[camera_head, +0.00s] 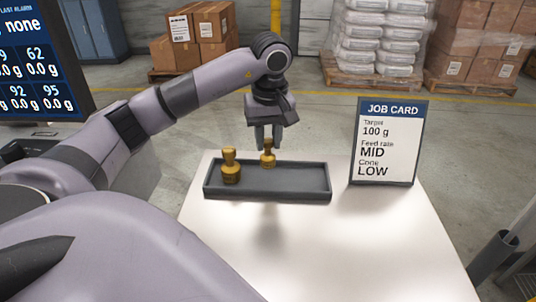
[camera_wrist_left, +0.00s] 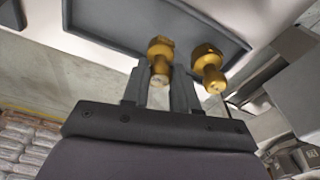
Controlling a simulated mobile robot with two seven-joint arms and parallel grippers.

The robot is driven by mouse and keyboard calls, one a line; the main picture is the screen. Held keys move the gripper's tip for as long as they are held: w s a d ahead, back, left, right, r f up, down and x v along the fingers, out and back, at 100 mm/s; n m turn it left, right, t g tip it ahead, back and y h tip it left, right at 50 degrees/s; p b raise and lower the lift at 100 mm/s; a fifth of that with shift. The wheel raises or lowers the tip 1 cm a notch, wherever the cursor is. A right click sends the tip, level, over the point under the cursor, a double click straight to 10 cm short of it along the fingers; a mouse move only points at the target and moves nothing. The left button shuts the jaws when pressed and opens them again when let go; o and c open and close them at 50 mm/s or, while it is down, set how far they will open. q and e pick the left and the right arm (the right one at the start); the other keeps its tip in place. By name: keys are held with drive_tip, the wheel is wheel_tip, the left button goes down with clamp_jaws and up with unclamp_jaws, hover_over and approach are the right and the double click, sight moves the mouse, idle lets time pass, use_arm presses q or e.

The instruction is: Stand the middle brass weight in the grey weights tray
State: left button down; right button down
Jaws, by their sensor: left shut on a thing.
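The grey weights tray (camera_head: 300,188) lies on the white table, and it also shows in the left wrist view (camera_wrist_left: 105,22). A larger brass weight (camera_head: 231,168) stands upright in its left part; it also shows in the left wrist view (camera_wrist_left: 208,66). My left gripper (camera_head: 268,146) points down over the tray and is shut on the middle brass weight (camera_head: 268,159), which looks smaller and upright. In the left wrist view this weight (camera_wrist_left: 160,50) is between the fingers. I cannot tell whether its base touches the tray floor. My right gripper is not in view.
A job card (camera_head: 386,142) stands on the table to the right of the tray. The tray's right part and the table (camera_head: 350,245) in front are clear. A display screen (camera_head: 42,60) is at the left. Boxes and sacks on pallets stand far behind.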

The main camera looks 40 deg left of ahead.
sight(268, 148)
use_arm(q)
drive_tip(key=shift+f, duration=2.05)
drive_tip(key=shift+f, duration=0.15)
drive_tip(key=c, duration=0.9)
unclamp_jaws()
drive_tip(key=shift+o, duration=0.2)
wheel_tip(268, 148, up, 12)
drive_tip(key=d+p, duration=0.1)
drive_tip(key=shift+s+p, duration=0.4)
drive_tip(key=shift+s+d, duration=0.1)
